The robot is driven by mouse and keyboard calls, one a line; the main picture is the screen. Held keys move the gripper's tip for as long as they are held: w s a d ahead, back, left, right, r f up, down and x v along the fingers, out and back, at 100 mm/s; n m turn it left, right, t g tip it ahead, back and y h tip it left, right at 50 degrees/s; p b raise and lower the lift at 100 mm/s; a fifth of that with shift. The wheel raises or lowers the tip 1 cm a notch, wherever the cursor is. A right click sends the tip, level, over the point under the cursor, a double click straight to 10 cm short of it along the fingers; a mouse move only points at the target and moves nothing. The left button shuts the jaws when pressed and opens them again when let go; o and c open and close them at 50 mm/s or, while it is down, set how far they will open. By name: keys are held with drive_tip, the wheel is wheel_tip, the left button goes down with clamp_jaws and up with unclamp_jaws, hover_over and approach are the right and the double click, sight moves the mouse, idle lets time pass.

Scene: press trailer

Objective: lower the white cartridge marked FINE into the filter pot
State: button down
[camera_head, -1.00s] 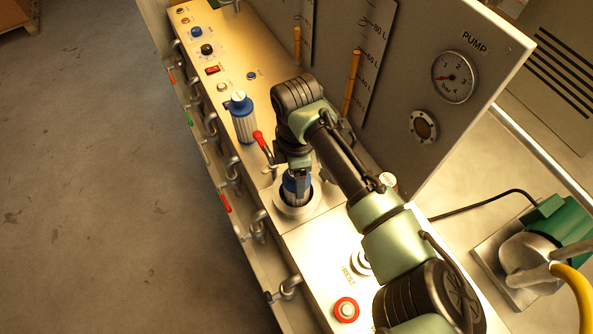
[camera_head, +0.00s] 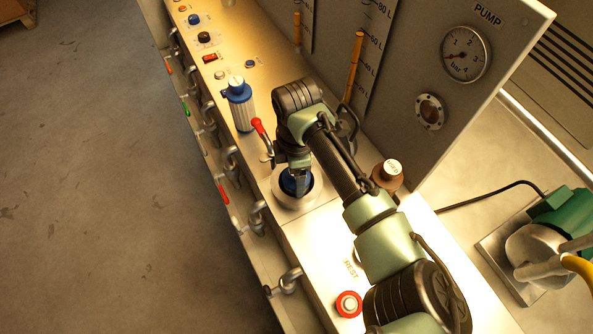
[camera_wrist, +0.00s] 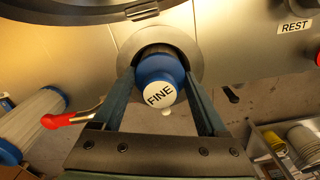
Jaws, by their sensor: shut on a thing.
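The cartridge marked FINE has a blue cap with a white, lettered top (camera_wrist: 160,94); its blue cap also shows in the head view (camera_head: 291,186). My gripper (camera_wrist: 165,80) is shut on this cap, one finger on each side. The filter pot is a round steel opening with a broad pale rim (camera_head: 296,204), and its rim shows behind the cap in the wrist view (camera_wrist: 186,38). The cap sits within the outline of the opening in the head view. The white body is hidden below the cap, and I cannot tell how deep it reaches.
Another white pleated cartridge with a blue cap (camera_head: 242,108) stands farther along the bench. A red-tipped lever (camera_head: 259,128) is close beside the pot. A brown knob (camera_head: 386,177) and a red-ringed button (camera_head: 348,304) are to the right. The gauge panel (camera_head: 410,70) rises behind.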

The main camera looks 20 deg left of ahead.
drive_tip(key=shift+s+f, duration=0.1)
drive_tip(key=shift+f, duration=0.05)
drive_tip(key=shift+c, duration=1)
unclamp_jaws()
drive_tip(key=shift+o, duration=1)
drive_tip(key=shift+f, duration=0.15)
drive_tip(key=shift+s+d, duration=0.1)
drive_tip(key=shift+s, duration=0.05)
wheel_tip(320, 180, up, 14)
drive_tip(key=b, duration=0.2)
drive_tip(key=shift+w+f+b, duration=0.2)
drive_tip(key=shift+w+b, duration=0.05)
drive_tip(key=shift+b, duration=0.05)
